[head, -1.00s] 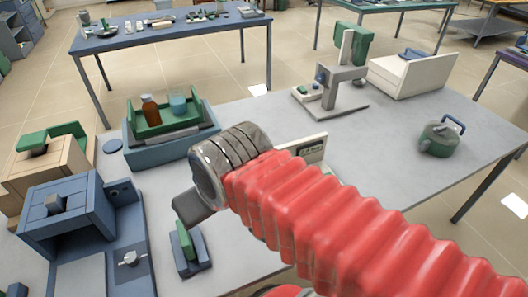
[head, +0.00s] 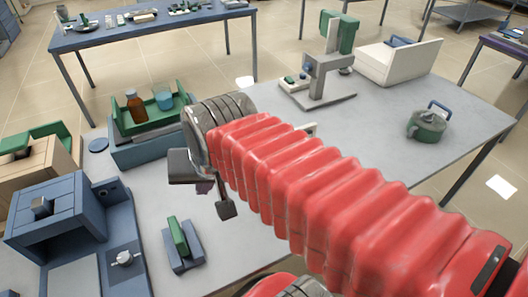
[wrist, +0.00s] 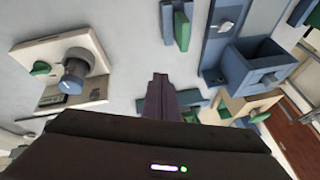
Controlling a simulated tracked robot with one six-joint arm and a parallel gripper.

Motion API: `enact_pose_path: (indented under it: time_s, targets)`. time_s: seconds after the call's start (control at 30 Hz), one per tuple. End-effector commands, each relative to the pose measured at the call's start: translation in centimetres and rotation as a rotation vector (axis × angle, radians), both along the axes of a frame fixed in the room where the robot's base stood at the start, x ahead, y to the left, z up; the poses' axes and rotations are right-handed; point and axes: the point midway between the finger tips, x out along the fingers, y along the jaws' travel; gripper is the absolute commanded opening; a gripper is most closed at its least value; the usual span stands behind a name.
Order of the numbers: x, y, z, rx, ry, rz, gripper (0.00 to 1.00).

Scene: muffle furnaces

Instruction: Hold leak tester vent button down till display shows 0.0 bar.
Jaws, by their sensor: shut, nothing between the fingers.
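The leak tester is most likely the cream box (wrist: 95,50) at the left of the wrist view. It carries a dark round part with a blue cap (wrist: 73,82), a green knob (wrist: 40,68) and a dark panel along one side; no reading is legible. I cannot tell which part is the vent button. In the head view my red arm hides nearly all of it; only a pale corner (head: 311,128) shows. My gripper (head: 224,209) is shut and empty above the table; its fingers (wrist: 160,80) are to the right of the cream box in the wrist view, apart from it.
A green and grey-blue block (head: 183,245) stands on the grey table below my gripper. A blue furnace (head: 60,220) is at left, and a blue tray with bottle and beaker (head: 150,150) behind. A press-like stand (head: 318,82) and green pot (head: 428,124) stand right.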

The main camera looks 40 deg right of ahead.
Motion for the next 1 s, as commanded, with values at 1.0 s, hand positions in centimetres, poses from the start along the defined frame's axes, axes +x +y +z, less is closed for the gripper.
enact_pose_path:
  time_s: [1.0]
  targets:
    - [4.8, -17.6, -2.2, 0.862, -0.078, -2.01, 0.0]
